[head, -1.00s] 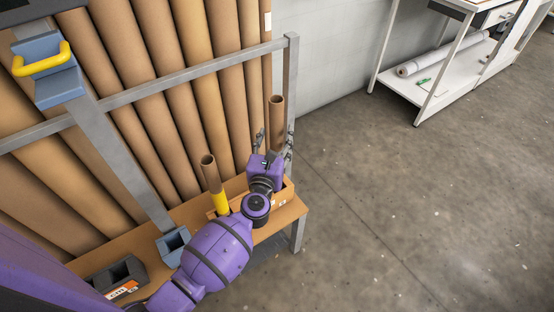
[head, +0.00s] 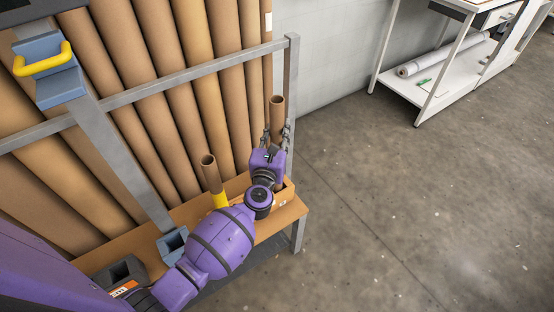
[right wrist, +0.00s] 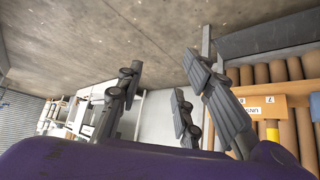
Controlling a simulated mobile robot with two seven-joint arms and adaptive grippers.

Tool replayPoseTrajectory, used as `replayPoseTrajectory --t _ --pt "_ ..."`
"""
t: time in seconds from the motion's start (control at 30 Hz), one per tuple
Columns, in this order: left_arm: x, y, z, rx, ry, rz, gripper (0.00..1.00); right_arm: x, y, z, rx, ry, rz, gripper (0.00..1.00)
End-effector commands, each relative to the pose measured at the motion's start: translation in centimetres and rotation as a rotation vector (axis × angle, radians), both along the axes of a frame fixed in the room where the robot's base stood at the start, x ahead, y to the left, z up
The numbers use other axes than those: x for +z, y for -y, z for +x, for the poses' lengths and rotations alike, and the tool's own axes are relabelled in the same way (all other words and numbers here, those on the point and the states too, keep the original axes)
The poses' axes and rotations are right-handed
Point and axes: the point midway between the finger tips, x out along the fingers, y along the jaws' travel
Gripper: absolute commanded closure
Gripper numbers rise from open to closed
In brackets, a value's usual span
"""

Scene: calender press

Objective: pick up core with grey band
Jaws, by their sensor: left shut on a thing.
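A thin brown cardboard core (head: 277,105) stands upright at the right end of the wooden tray. My left gripper (head: 277,133) is shut on it, with one finger on each side of the tube below its open top. The gripper body hides the core's lower part, and no band shows on it. A second core (head: 209,172) with a yellow band stands to the left in the tray, apart from the gripper. In the right wrist view my right gripper (right wrist: 163,70) is open and empty, its fingers spread.
The wooden tray (head: 284,196) sits on a brown bench (head: 135,233). Large cardboard tubes (head: 165,65) lean behind a grey rail (head: 220,67). A blue-grey holder (head: 172,243) and a dark block (head: 122,274) are at the left. The floor (head: 400,200) to the right is clear.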

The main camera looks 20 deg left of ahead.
Motion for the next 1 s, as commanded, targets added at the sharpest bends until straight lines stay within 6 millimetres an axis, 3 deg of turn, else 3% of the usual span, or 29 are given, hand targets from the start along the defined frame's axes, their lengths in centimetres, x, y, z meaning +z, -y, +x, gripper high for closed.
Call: replayPoseTrajectory --t 0.27,0.47,0.77,1.0 --pt "0.4 0.0 0.0 0.000 0.001 0.000 1.00 0.2 0.0 0.1 0.000 0.002 0.000 0.66" --pt "2.6 0.0 0.1 0.001 0.006 -0.002 1.00 1.5 0.0 0.8 -0.003 0.021 0.002 0.66" --pt "9.1 0.0 0.2 0.001 0.016 -0.003 1.00 5.4 0.0 2.5 -0.011 0.070 0.009 0.66" --pt "14.3 0.0 0.3 0.000 0.019 -0.002 1.00 7.5 -1.1 3.4 0.009 0.079 0.028 0.66"
